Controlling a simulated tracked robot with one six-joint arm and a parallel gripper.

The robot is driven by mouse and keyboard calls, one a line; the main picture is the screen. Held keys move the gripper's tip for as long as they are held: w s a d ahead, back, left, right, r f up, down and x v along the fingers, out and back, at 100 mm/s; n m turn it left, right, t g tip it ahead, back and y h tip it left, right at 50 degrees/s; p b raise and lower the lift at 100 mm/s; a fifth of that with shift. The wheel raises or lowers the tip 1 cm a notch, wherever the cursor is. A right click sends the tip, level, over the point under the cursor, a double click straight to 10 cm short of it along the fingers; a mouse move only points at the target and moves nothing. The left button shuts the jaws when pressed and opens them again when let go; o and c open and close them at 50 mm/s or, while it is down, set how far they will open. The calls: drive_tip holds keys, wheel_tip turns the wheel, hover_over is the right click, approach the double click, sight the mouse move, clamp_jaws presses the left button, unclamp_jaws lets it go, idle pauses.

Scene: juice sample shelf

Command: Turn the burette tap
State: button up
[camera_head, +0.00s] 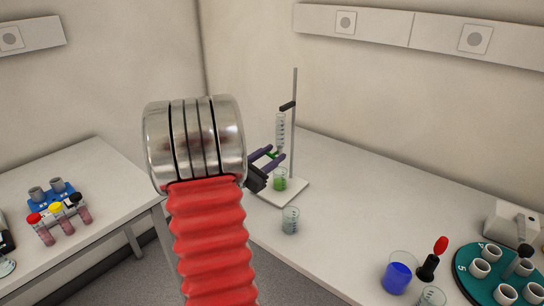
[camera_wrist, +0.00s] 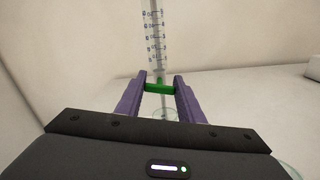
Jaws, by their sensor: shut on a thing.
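The burette (camera_head: 280,129) is a clear graduated tube held upright on a stand with a metal rod (camera_head: 294,110) and a pale base. It also shows in the wrist view (camera_wrist: 155,45). Its green tap (camera_wrist: 160,87) lies across the tube's lower end, roughly level in the wrist view. My gripper (camera_head: 275,156) has purple fingers, one at each end of the tap, shut on it. The gripper also shows in the wrist view (camera_wrist: 160,88). A beaker with green liquid (camera_head: 280,179) stands under the burette on the stand base. My red and metal arm hides part of the bench.
An empty-looking beaker (camera_head: 290,220) stands in front of the stand. At the right are a beaker of blue liquid (camera_head: 397,278), a red-topped dropper (camera_head: 434,260) and a green round rack (camera_head: 480,290). A separate table (camera_head: 90,170) at left holds capped tubes.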

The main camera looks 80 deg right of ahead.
drive_tip(key=shift+n, duration=1.5)
drive_tip(key=shift+f, duration=0.1)
drive_tip(key=o, duration=1.1)
drive_tip(key=shift+c, duration=0.2)
drive_tip(key=v, duration=1.3)
drive_tip(key=shift+w+a, duration=0.2)
drive_tip(key=shift+a, duration=0.15)
